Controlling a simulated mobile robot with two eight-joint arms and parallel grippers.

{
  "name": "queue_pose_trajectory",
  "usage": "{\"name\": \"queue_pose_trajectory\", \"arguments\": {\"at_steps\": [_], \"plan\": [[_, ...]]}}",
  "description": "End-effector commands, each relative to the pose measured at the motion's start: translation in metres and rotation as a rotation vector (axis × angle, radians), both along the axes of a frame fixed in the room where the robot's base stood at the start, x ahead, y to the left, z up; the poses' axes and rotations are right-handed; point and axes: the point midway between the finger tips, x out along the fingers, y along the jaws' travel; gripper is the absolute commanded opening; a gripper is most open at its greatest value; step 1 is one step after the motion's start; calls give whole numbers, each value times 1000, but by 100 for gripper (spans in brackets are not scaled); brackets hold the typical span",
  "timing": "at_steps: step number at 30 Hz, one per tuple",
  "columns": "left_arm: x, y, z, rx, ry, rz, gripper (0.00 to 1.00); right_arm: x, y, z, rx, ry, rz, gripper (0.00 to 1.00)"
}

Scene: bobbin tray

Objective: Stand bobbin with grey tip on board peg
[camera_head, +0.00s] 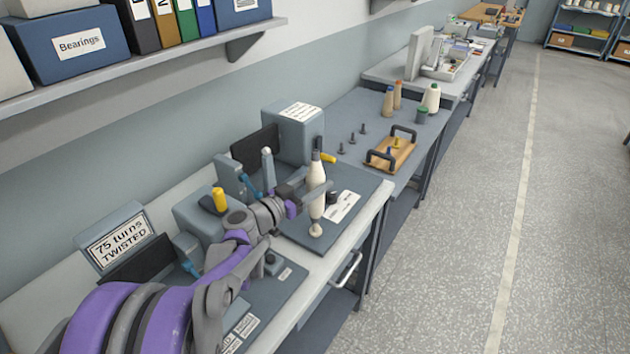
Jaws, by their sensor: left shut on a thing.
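My left gripper (312,191) is shut on a cream bobbin with a grey tip (317,172). The bobbin is about upright at the right part of the near bench. Its middle is partly covered by the fingers, and I cannot tell whether its foot touches the surface below. On the farther grey table, several dark pegs (352,138) stand bare in a row. Beside them is a wooden board (404,155) with two black handles and a small yellow-topped peg or piece near its middle. My right gripper is out of view.
Tan and brown cones (388,102), a cream cone with a green tip (431,98) and a dark green-topped spool (422,116) stand at the farther table's back. A grey machine box (293,130) stands behind the bobbin. The floor at right is clear.

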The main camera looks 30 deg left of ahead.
Motion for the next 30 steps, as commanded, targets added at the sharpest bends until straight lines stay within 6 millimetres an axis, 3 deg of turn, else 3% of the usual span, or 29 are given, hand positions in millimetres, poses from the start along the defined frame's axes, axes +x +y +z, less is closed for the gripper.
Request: {"name": "queue_pose_trajectory", "arguments": {"at_steps": [30], "plan": [[0, 0, -32, 0, 1, 0, 0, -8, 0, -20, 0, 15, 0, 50]]}}
